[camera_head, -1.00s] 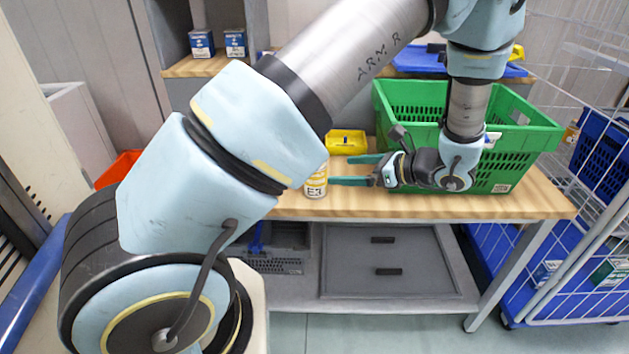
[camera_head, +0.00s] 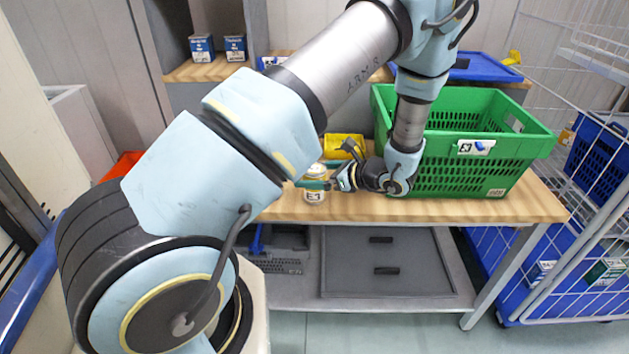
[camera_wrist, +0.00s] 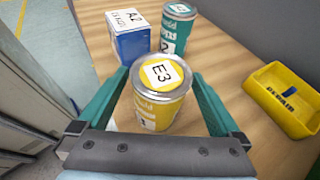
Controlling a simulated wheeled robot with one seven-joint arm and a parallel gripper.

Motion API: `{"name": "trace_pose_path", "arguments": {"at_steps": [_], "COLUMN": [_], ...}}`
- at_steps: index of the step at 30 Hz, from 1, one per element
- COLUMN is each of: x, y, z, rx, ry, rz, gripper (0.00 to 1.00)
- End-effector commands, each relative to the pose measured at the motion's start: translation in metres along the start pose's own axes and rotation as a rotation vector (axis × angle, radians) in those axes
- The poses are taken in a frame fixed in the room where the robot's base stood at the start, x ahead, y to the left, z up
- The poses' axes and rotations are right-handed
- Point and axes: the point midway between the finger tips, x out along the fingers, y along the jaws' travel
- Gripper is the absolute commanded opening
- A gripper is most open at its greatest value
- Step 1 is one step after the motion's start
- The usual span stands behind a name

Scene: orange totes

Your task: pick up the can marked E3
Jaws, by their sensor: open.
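The can marked E3 (camera_wrist: 161,95) is yellow and white with a silver rim and an E3 label on its lid. It stands upright on the wooden bench. In the wrist view it sits between the two green fingers of my gripper (camera_wrist: 158,100), which are open on either side of it. In the head view the can (camera_head: 315,185) is near the bench's front edge, partly covered by my gripper (camera_head: 314,184). Whether a finger touches the can cannot be told.
Beyond the can stand a blue and white box marked A2 (camera_wrist: 128,37) and a teal can (camera_wrist: 179,28). A yellow bin (camera_wrist: 285,100) lies to the right. A green crate (camera_head: 440,178) stands on the bench to the right of my gripper.

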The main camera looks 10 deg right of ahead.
Motion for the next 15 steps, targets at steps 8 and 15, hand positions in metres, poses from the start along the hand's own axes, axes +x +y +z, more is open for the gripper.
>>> {"name": "trace_pose_path", "arguments": {"at_steps": [8, 15], "x": [-0.0003, -0.0004], "y": [-0.0001, -0.0001], "z": [-0.0002, -0.0002], "rx": [0.0, 0.0], "ry": [0.0, 0.0], "rz": [0.0, 0.0], "gripper": [0.84, 0.57]}}
